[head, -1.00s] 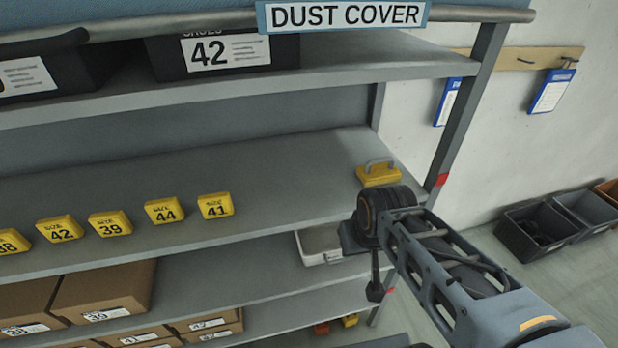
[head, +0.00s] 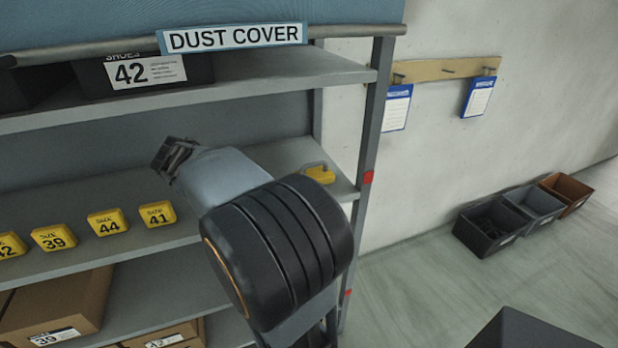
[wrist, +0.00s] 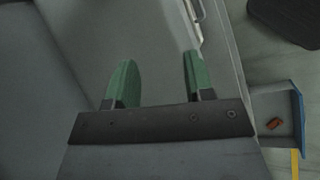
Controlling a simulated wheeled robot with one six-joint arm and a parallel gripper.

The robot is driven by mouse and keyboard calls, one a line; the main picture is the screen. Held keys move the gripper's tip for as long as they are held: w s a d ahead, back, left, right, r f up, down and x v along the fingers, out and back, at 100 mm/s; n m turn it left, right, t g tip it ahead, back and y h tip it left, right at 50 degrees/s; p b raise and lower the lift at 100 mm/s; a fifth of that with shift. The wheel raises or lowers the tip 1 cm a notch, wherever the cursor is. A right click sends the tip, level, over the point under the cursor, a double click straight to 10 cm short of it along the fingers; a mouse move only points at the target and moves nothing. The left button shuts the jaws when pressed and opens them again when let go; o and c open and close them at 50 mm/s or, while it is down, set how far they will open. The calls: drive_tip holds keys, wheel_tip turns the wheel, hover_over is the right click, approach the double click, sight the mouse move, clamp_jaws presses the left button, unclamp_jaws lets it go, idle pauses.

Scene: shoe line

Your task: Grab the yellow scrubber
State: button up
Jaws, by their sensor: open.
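The yellow scrubber (head: 320,174), with a raised handle, sits at the right end of the middle shelf (head: 290,153) in the head view. My arm crosses in front of that shelf and stands just left of the scrubber. My gripper (head: 172,157) is up and to the left of the scrubber, apart from it, above the shelf. In the wrist view my gripper (wrist: 158,78) shows two green fingers spread apart with nothing between them. I cannot make out the scrubber in the wrist view.
Yellow size blocks (head: 108,222) line the shelf's front edge at left. The rack's right post (head: 371,130) stands right of the scrubber. The upper shelf (head: 270,85) hangs above. Brown boxes (head: 62,300) fill lower shelves. Floor bins (head: 490,228) stand at right.

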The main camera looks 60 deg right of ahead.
drive_tip(key=d+r+n+g+h, duration=0.2)
drive_tip(key=d+r+g+h, duration=0.15)
drive_tip(key=d, duration=0.85)
drive_tip(key=g, duration=0.1)
approach(312, 163)
drive_tip(key=x, duration=0.3)
drive_tip(key=shift+s+d, duration=0.15)
drive_tip(key=shift+d, duration=0.15)
drive_tip(key=shift+f+p+x, duration=0.25)
drive_tip(key=shift+p+x, duration=0.05)
drive_tip(key=shift+x, duration=3.05)
drive_tip(key=shift+a, duration=0.15)
clamp_jaws()
